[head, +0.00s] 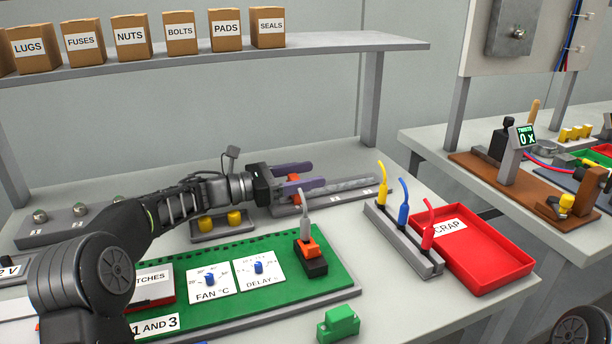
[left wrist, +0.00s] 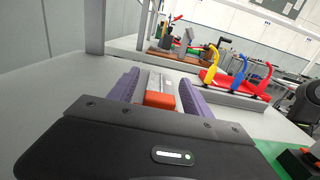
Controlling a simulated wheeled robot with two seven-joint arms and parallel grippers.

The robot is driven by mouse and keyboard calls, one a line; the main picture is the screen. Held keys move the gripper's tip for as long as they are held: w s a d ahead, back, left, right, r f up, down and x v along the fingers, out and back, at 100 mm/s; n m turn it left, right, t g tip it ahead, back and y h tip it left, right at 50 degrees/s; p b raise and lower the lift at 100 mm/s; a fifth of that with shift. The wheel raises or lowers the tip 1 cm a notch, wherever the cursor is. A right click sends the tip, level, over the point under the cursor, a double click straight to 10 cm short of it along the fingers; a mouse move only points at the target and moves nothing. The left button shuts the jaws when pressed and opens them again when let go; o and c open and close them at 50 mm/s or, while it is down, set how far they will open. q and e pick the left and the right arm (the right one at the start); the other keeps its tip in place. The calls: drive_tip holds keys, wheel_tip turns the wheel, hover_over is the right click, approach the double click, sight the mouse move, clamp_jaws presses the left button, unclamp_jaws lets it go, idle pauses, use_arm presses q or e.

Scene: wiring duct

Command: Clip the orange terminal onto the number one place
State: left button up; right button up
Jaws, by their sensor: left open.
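My left gripper (head: 314,176) has purple fingers and reaches over the left end of a grey rail strip (head: 350,184) at the back of the table. Its fingers are open, one on either side of the orange terminal (head: 293,178). The lower finger partly hides the terminal in the head view. In the left wrist view the terminal (left wrist: 160,99) sits between the spread fingers (left wrist: 158,88), at the near end of the rail (left wrist: 160,81). I cannot tell whether it is fully clipped on. The place labels on the strip are too small to read surely. My right gripper is not in view.
A green board (head: 215,268) with dials and an orange-and-black switch (head: 310,256) lies in front. Yellow, blue and red-tipped leads (head: 404,205) stand upright right of the rail, beside a red scrap tray (head: 485,262). A shelf (head: 240,57) with labelled boxes spans above.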

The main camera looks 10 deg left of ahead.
sight(289, 178)
use_arm(q)
drive_tip(key=shift+v, duration=3.9)
